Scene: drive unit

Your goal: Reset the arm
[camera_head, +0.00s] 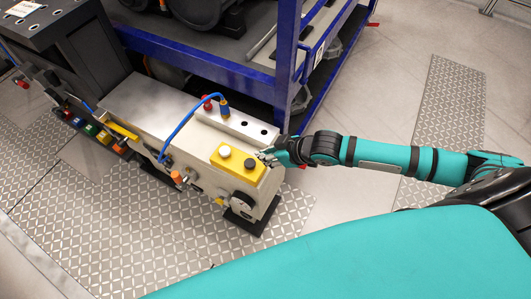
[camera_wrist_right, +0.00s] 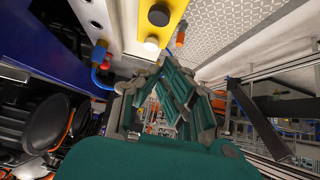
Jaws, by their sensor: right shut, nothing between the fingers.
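My right arm (camera_head: 385,156) reaches in from the right in the head view. Its gripper (camera_head: 266,156) is at the right end of the drive unit (camera_head: 137,94), beside the yellow button panel (camera_head: 238,163). The panel has a white button (camera_head: 225,151) and a black button (camera_head: 249,163). In the right wrist view the gripper (camera_wrist_right: 168,75) is shut and empty, with the white button (camera_wrist_right: 151,44) and black button (camera_wrist_right: 159,15) just past its fingertips. I cannot tell whether the fingers touch the panel. My left gripper is not in view.
A blue metal rack (camera_head: 287,65) stands behind the drive unit, close to my right arm. A blue cable (camera_head: 183,124) loops over the unit to a connector. A dark machine block (camera_head: 55,25) is at the left. Open floor (camera_head: 413,50) lies at the upper right.

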